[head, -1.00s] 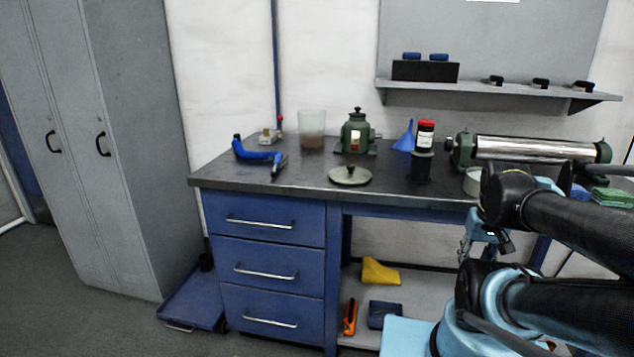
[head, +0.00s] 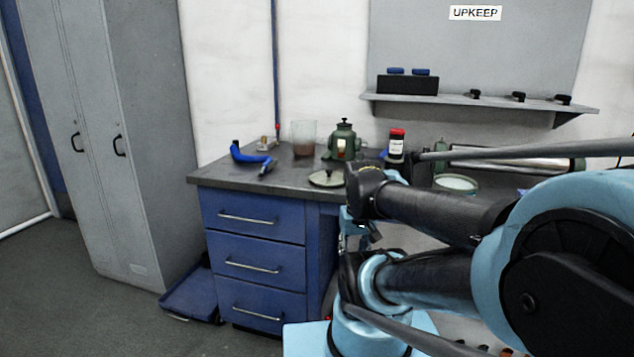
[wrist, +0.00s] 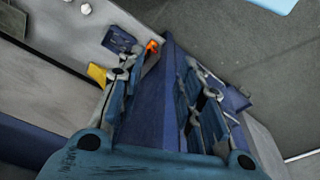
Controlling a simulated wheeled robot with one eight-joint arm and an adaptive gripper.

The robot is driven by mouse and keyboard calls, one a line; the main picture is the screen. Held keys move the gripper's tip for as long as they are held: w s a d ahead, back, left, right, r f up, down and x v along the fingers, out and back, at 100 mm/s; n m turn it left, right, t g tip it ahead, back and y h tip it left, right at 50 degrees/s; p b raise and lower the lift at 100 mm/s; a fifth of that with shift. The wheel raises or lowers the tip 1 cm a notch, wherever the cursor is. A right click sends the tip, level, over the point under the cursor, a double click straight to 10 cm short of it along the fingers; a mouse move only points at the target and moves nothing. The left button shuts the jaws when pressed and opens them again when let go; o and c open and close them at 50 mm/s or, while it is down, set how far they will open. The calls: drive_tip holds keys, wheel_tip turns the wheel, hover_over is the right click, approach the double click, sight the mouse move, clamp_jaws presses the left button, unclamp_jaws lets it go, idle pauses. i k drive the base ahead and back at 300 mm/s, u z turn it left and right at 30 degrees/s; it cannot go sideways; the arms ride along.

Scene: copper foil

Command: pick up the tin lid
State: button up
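The tin lid (head: 326,178) is a round grey-green disc with a dark knob on top. It lies flat near the front edge of the dark workbench top (head: 215,173) in the head view, and its right side is close to my arm. My gripper (wrist: 160,65) is open and empty in the wrist view, with the blue drawer unit showing between its fingers. In the head view my gripper (head: 355,228) is partly hidden by my arm and hangs in front of the bench, lower than the lid. The lid is not in the wrist view.
Behind the lid are a green pot (head: 342,142) and a clear beaker (head: 304,138). A blue-handled tool (head: 250,155) lies left, and a red-capped bottle (head: 396,145) stands right. The drawer unit (head: 250,235) is below. A grey locker (head: 145,130) stands left over open floor.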

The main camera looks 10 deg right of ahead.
sight(329, 177)
drive_tip(key=z, duration=1.1)
drive_tip(key=k, duration=1.25)
drive_tip(key=i, duration=0.65)
drive_tip(key=u, duration=0.4)
